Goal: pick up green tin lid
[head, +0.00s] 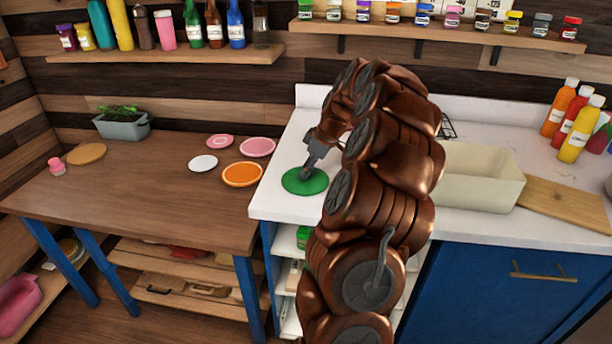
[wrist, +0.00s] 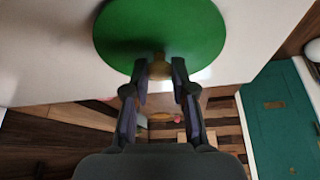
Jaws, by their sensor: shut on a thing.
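The green tin lid (head: 293,184) is a flat round disc with a small tan knob. In the head view it shows at the left end of the white counter, below my gripper (head: 308,168). In the wrist view the lid (wrist: 160,28) fills the top middle, and my gripper (wrist: 160,72) has its two fingers on either side of the knob (wrist: 158,68), shut on it. Part of the knob is hidden by the fingers. I cannot tell whether the lid touches the counter or is slightly above it.
The wooden table (head: 140,180) at left holds an orange plate (head: 242,174), a white plate (head: 203,163), pink plates (head: 257,147) and a planter (head: 122,128). Right of my arm are a cream bin (head: 478,178), a cutting board (head: 565,203) and several bottles (head: 576,140).

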